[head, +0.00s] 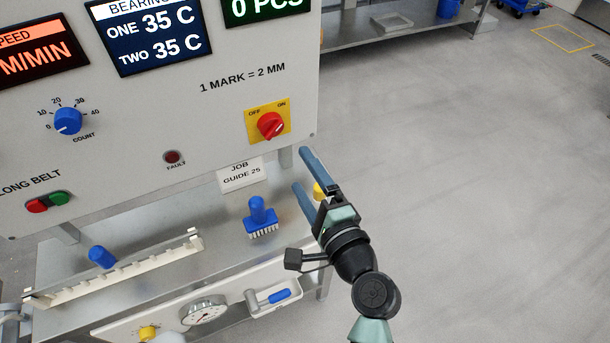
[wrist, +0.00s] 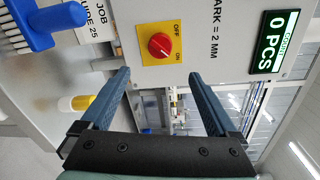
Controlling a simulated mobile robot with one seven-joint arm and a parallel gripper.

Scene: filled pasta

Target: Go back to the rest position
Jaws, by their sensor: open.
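My gripper (head: 308,178) is open and empty in the head view, in front of the lower right corner of the control panel (head: 225,110). In the wrist view my gripper (wrist: 160,92) has its two blue fingers spread wide apart. Between them, beyond the fingertips, the red rotary switch (wrist: 161,46) sits on its yellow plate. The switch also shows in the head view (head: 271,125), above and left of the fingers, with a gap between. Its exact setting is hard to tell.
A blue brush (head: 261,217) stands on the metal bench, left of my gripper. A job card (head: 241,174) reads guide 25. A yellow-topped item (head: 319,191) is partly hidden behind my fingers. Open floor (head: 480,190) lies to the right.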

